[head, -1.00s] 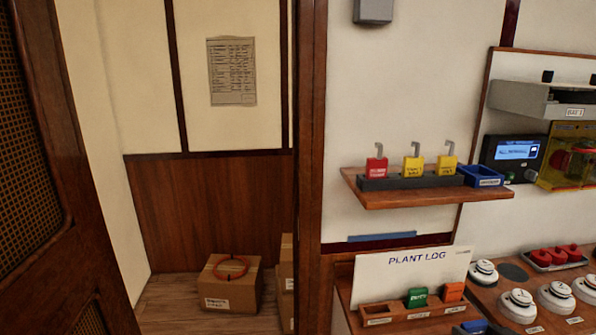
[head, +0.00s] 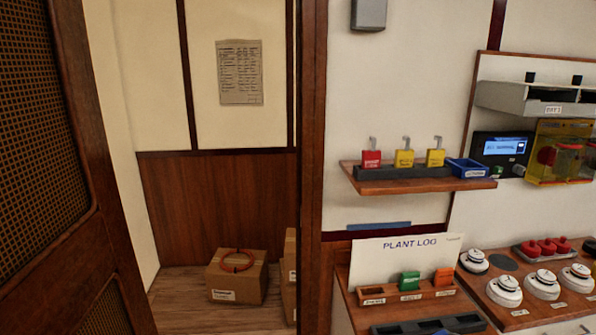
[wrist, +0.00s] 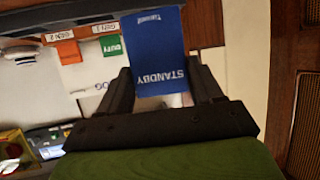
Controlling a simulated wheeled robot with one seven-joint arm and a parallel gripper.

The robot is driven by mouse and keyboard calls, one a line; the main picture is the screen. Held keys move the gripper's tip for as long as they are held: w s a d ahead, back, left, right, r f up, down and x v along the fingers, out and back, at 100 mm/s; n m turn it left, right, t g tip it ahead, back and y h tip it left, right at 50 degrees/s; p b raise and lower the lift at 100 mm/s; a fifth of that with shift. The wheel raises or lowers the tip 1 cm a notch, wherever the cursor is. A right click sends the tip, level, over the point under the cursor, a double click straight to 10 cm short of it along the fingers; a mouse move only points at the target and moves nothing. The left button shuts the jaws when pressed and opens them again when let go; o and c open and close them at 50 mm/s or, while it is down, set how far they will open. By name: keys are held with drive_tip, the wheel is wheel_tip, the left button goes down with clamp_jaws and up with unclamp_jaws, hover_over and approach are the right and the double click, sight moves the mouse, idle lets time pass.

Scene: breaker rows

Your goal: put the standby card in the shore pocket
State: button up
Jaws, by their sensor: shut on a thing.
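My gripper (wrist: 162,78) is shut on the blue standby card (wrist: 160,48), lettered STANDBY, which appears upside down in the wrist view. The head view does not show my gripper. The wooden pocket rack (head: 408,297) stands below the PLANT LOG sheet. Its left pocket (head: 374,296) looks empty, and its label is too small to read. The green card (head: 410,281) is in the middle pocket, which the wrist view shows as GEN 1 (wrist: 103,28). The orange card (head: 443,277) is in the right pocket, labelled GEN 2 (wrist: 60,36). The shore label is not readable.
A shelf (head: 420,186) above the rack holds red and yellow padlocks and a blue tray (head: 468,169). Round white switches (head: 505,290) lie right of the rack. A dark tray (head: 428,325) is in front of it. An open door (head: 45,150) stands at left.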

drive_tip(key=a+f+n+g+y, duration=0.2)
drive_tip(key=a+f+n+y, duration=0.1)
drive_tip(key=a, duration=0.6)
drive_tip(key=a+f+n+g+y, duration=0.2)
drive_tip(key=a+f+n+y, duration=0.1)
drive_tip(key=a, duration=0.6)
drive_tip(key=shift+s+a+f+n+g+y, duration=0.3)
drive_tip(key=shift+a+f+n+g+y, duration=0.1)
drive_tip(key=shift+n+y, duration=0.35)
drive_tip(key=shift+d, duration=0.1)
